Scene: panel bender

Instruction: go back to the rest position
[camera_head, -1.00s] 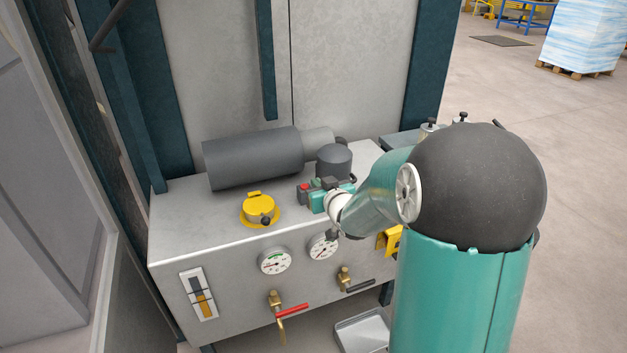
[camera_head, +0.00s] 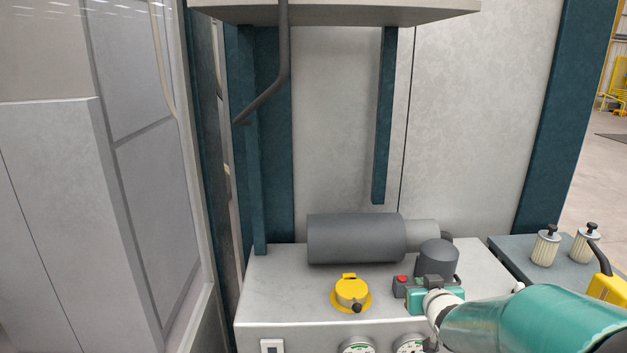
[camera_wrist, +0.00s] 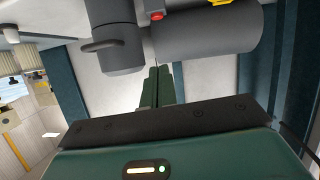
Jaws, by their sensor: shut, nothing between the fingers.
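My gripper shows in the wrist view (camera_wrist: 158,86) as two dark green fingers close together, with nothing between them. In the head view, my teal arm comes in from the lower right. My gripper's teal body (camera_head: 422,298) is above the top of the grey hydraulic unit (camera_head: 285,285), in front of the short dark cylinder (camera_head: 437,258). Its fingertips cannot be made out in the head view. In the wrist view, the short cylinder (camera_wrist: 113,45) and the long grey motor (camera_wrist: 205,38) appear inverted beyond the fingers; contact cannot be told.
A yellow filler cap (camera_head: 351,293) and a small box with a red button (camera_head: 402,281) sit on the unit. A dark bent bar (camera_head: 272,88) hangs at upper left. A side table (camera_head: 515,262) with two ribbed knobbed parts is at right. Space above the motor is clear.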

